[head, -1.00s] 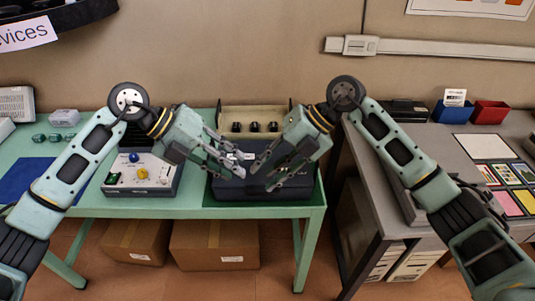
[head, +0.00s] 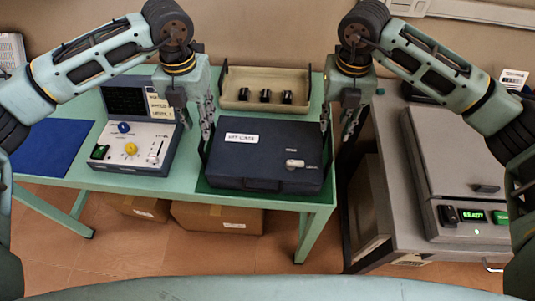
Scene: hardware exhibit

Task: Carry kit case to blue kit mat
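The kit case (head: 262,174) is a dark navy box with a white label and a light latch, lying flat on the green table. The blue kit mat (head: 52,147) lies bare at the table's left. My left gripper (head: 198,122) points down by the case's back left corner, its fingers apart and nothing between them. My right gripper (head: 338,126) points down just off the case's right side, its fingers also apart and empty. I cannot tell whether either one touches the case.
A control box (head: 135,150) with blue and yellow knobs stands between mat and case. A beige tray (head: 235,104) with several black parts sits behind the case. A grey machine (head: 455,160) stands on the right-hand bench. Cardboard boxes (head: 215,218) are under the table.

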